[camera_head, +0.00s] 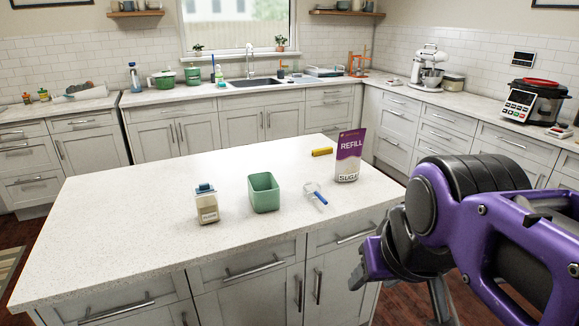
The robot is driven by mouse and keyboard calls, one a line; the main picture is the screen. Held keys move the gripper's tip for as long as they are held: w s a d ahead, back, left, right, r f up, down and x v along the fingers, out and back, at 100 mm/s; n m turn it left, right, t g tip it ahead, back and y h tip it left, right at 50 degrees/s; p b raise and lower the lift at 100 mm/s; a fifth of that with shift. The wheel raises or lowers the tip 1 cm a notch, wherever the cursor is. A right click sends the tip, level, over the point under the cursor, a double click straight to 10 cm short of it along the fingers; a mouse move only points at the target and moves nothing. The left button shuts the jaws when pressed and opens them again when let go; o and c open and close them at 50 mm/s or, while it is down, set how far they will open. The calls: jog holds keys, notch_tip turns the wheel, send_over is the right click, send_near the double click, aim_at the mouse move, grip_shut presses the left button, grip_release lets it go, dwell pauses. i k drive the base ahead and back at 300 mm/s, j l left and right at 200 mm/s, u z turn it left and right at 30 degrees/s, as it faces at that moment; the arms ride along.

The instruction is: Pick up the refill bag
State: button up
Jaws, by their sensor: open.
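The refill bag (349,156) stands upright near the right end of the white island counter. It is purple and white, with "REFILL" and "SUGAR" printed on it. My gripper (362,270) is in front of the island at the lower right, lower than the counter top and apart from the bag. Its jaws are partly hidden by my purple arm and look empty.
On the island (110,220) stand a jar with a blue lid (207,205), a green open container (264,193), a clear scoop with a blue handle (316,195) and a yellow object (322,151). The left part of the island top is clear.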

aim_at(347, 166)
jog(key=i+l+u, duration=0.25)
jog(key=i+l, duration=0.15)
jog(key=i+l+u, duration=0.3)
jog(key=l, duration=0.25)
jog(key=i+u, duration=0.1)
jog(key=u, duration=0.25)
jog(key=j, duration=0.3)
jog(key=i+l+z, duration=0.1)
jog(key=l+z, duration=0.2)
jog(key=l, duration=0.2)
